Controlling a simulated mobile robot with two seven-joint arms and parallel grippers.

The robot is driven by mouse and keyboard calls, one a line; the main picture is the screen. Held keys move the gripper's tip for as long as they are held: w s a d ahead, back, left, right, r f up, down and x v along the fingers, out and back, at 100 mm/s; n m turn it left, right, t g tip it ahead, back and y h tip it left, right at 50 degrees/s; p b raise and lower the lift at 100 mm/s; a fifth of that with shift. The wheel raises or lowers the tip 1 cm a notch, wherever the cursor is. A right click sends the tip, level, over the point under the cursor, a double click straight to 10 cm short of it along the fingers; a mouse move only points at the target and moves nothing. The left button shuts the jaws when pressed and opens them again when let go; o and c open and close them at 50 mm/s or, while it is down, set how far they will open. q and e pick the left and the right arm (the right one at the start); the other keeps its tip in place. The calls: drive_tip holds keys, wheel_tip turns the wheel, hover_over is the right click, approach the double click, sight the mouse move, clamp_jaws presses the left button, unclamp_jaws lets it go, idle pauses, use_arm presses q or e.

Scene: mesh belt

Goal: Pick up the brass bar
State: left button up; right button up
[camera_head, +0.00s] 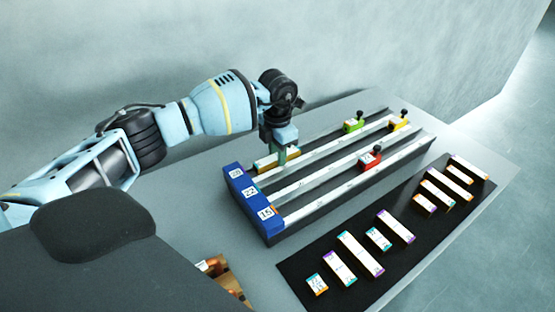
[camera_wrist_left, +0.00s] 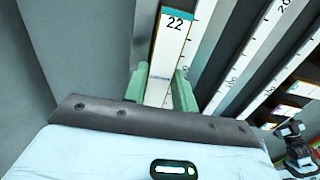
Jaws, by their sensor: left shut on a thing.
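The brass bar (camera_head: 265,164) is a slim bar with a brass-coloured side and a pale top, in the back channel of the slotted fixture near its blue end block (camera_head: 239,174). In the left wrist view the bar (camera_wrist_left: 170,50) shows a teal end and the number 22. My left gripper (camera_head: 284,155) is shut on the bar, with its green fingertips (camera_wrist_left: 161,90) on either side of it. I cannot tell if the bar touches the channel floor. My right gripper is not in view.
The fixture has ruled rails (camera_head: 325,185) and green (camera_head: 354,125), yellow (camera_head: 399,123) and red (camera_head: 370,160) sliders with black knobs. A black mat (camera_head: 300,269) with several labelled bars lies in front. An open brown box (camera_head: 232,282) is at bottom left.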

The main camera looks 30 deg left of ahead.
use_arm(q)
clamp_jaws()
drive_tip(key=shift+r, duration=0.1)
drive_tip(key=shift+r, duration=0.15)
